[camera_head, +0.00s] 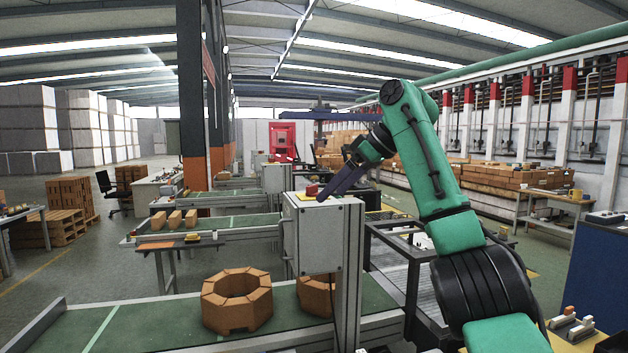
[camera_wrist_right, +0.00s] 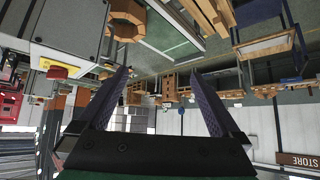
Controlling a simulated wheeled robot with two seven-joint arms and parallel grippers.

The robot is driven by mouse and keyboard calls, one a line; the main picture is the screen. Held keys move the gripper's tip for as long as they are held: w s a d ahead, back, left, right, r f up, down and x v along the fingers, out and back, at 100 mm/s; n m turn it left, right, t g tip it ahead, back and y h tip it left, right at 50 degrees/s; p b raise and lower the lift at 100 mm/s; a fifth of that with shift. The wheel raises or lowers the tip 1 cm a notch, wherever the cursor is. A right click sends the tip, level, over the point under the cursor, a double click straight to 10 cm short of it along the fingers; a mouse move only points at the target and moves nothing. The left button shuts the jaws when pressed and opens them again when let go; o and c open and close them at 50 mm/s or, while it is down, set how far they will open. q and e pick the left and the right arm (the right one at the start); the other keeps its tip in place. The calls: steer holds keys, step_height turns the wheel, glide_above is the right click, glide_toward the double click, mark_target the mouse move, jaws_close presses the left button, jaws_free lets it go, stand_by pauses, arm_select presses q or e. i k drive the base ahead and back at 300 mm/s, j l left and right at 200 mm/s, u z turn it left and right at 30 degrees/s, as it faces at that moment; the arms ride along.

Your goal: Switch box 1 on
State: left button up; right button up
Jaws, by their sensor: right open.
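A light grey control box (camera_head: 318,240) stands beside the nearest conveyor, with a red button (camera_head: 312,189) on a yellow base on top. No number is readable on it. My right gripper (camera_head: 325,196) reaches down from the right to the box's top, just right of the button in the picture; I cannot tell whether it touches. In the right wrist view, the two dark purple fingers (camera_wrist_right: 160,72) are apart with nothing between them. A red button on a yellow base (camera_wrist_right: 57,73) shows left of the fingers there. My left gripper is not in view.
The near conveyor (camera_head: 130,325) carries octagonal brick rings (camera_head: 237,300). A second conveyor behind it holds several bricks (camera_head: 175,218). Another grey box (camera_head: 276,178) stands farther back. A metal frame (camera_head: 400,245) stands right of the near box.

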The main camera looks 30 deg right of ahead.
mark_target(311, 190)
steer(key=i+l, duration=1.1)
